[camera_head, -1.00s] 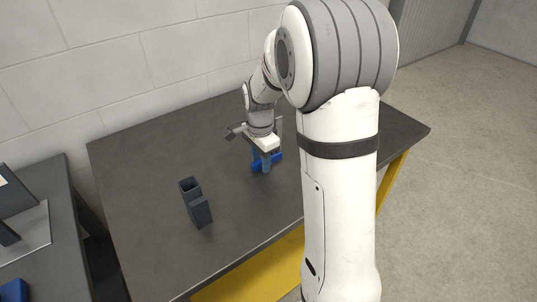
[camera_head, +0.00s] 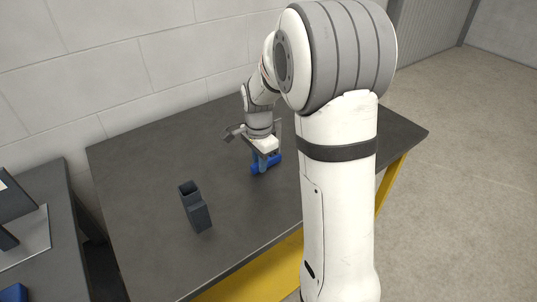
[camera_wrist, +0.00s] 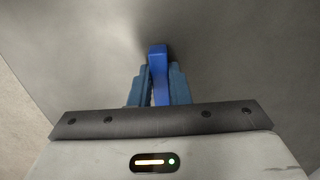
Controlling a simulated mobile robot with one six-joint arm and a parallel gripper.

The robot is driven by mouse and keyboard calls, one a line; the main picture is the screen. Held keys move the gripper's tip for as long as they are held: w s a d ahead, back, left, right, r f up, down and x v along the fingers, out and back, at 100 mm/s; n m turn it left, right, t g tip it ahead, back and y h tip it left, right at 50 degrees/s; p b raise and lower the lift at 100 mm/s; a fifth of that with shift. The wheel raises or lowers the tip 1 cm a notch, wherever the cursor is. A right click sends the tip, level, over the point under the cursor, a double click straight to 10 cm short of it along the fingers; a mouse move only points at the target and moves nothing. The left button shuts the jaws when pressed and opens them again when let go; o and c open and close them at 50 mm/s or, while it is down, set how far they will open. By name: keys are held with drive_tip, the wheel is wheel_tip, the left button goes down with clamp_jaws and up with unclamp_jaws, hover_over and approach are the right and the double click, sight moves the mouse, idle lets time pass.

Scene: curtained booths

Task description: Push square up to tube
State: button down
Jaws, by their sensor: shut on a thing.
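A dark grey open-topped square tube (camera_head: 188,190) with a block-like part (camera_head: 200,217) against its near side stands on the grey table, left of my gripper. I cannot tell whether the two parts are one piece. My gripper (camera_head: 263,161) points down over the middle of the table, apart from the dark piece. It is shut on a blue bar (camera_head: 274,160), which sits at or close to the table top. In the wrist view the blue bar (camera_wrist: 158,62) stands between the two blue-grey fingers (camera_wrist: 158,88). The fingers hide part of it.
The table (camera_head: 140,160) is clear between my gripper and the dark piece. A block wall (camera_head: 110,70) runs behind it. Another table at the left bears a dark stand (camera_head: 25,235) and a blue item (camera_head: 14,293). Open floor (camera_head: 460,130) lies right.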

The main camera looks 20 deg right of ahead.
sight(277, 123)
drive_tip(key=shift+r+p, duration=1.85)
drive_tip(key=shift+r, duration=0.9)
